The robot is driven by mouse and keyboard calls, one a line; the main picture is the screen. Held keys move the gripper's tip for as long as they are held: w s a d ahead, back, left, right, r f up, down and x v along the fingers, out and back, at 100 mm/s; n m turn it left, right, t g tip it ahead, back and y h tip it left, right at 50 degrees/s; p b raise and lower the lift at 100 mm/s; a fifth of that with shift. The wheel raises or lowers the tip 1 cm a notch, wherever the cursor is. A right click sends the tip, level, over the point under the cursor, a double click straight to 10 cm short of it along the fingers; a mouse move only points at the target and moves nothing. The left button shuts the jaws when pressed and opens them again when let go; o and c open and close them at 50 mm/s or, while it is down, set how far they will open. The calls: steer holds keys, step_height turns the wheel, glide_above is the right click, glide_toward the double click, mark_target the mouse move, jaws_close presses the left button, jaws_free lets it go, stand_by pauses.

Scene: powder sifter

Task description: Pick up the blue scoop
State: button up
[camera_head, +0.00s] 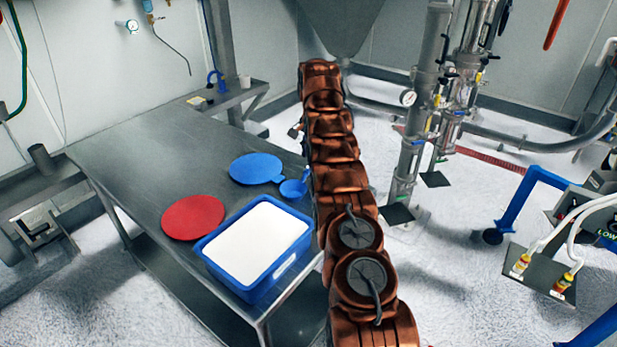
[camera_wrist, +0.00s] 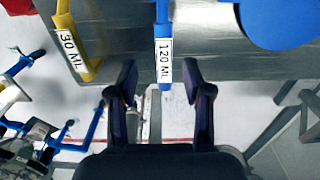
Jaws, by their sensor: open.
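The blue scoop (camera_head: 293,187) lies on the steel table near its right edge in the head view, beside a blue disc. Its far end is hidden by my arm there. In the wrist view the blue scoop's handle (camera_wrist: 163,25), labelled 120 ML, points toward me and reaches the table edge. My gripper (camera_wrist: 160,80) is open in the wrist view, one finger on each side of the handle's end. Gaps show between the handle and both fingers. The scoop's cup is out of the wrist view, and my gripper cannot be made out in the head view.
A yellow handle (camera_wrist: 65,35), labelled 30 ML, lies left of the blue one. A blue disc (camera_head: 256,168), a red disc (camera_head: 193,217) and a blue tub (camera_head: 213,253) of white powder share the table (camera_head: 135,160). The table's far left part is clear.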

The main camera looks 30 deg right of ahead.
steer(key=shift+a+f+b, duration=0.1)
steer(key=shift+f+b, duration=0.35)
steer(key=shift+f, duration=0.5)
steer(key=shift+w+f+p, duration=0.15)
steer(key=shift+f+p, duration=1.15)
steer(key=shift+f, duration=1.3)
jaws_close()
